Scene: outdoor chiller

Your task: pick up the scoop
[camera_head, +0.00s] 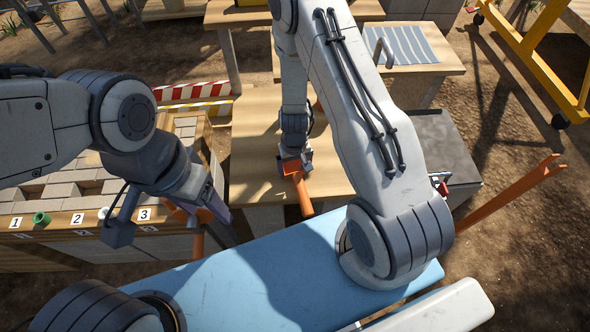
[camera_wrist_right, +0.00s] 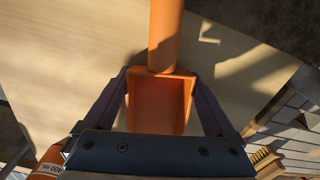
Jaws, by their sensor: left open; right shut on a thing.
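The orange scoop (camera_head: 304,195) has a square, shallow pan and a round handle. My right gripper (camera_head: 295,160) is shut on the pan, and the handle points toward the front edge of the wooden table. In the right wrist view the scoop's pan (camera_wrist_right: 160,105) sits between the two fingers, with the handle running up out of the picture. I cannot tell whether the scoop touches the table. My left gripper (camera_head: 215,208) is open, by the right end of the numbered bench, partly hidden by its own wrist, with orange parts close by.
The wooden table (camera_head: 255,140) is largely bare. The bench (camera_head: 60,215) at left has labels 1, 2, 3 and a green ring (camera_head: 41,218). A red-white striped barrier (camera_head: 190,91) stands behind. A dark box (camera_head: 440,150) and an orange bar (camera_head: 510,193) are at right.

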